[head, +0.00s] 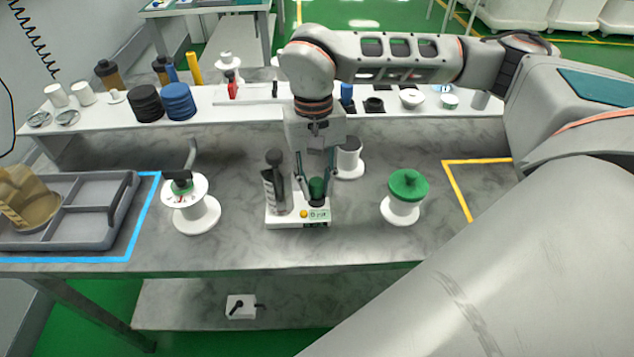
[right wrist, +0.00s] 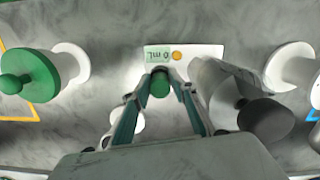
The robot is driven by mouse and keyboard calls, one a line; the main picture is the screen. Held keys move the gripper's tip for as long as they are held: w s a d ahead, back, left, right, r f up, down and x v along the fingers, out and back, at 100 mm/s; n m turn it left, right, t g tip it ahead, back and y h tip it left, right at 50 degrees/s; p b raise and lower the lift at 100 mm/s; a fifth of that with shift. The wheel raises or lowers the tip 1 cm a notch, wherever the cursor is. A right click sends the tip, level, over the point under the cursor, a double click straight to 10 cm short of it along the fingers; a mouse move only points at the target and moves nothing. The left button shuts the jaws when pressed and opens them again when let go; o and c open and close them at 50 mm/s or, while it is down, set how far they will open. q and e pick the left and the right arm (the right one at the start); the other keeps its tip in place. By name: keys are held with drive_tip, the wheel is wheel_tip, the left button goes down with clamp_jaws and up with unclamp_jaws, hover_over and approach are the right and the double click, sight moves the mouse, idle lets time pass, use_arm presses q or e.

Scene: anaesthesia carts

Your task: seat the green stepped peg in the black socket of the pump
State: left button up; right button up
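The pump (head: 285,219) is a white block near the middle of the grey bench, with a tall grey cylinder (head: 273,185) on its left part and a small "0 mL" display. The green stepped peg (head: 316,188) stands upright at the pump's right part, over the dark socket area (head: 317,202). My right gripper (head: 317,195) points down, its fingertips closed in on both sides of the peg. The right wrist view also shows the green peg (right wrist: 160,85) between the fingertips, beside the display. The socket is mostly hidden, so the peg's depth cannot be told. My left gripper is out of view.
A white spool with a green top (head: 408,186) stands right of the pump. Another white spool (head: 192,212) stands left, and a grey-topped one (head: 348,160) close behind. A grey tray (head: 75,240) lies far left. A raised shelf (head: 215,98) with several items runs behind.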

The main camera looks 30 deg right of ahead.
drive_tip(key=shift+s+f, duration=0.15)
drive_tip(key=shift+f, duration=0.25)
drive_tip(key=shift+r, duration=0.1)
wheel_tip(320, 180, up, 13)
drive_tip(key=w+p, duration=0.1)
drive_tip(key=shift+w+d, duration=0.25)
drive_tip(key=shift+w, duration=0.1)
idle(0.3)
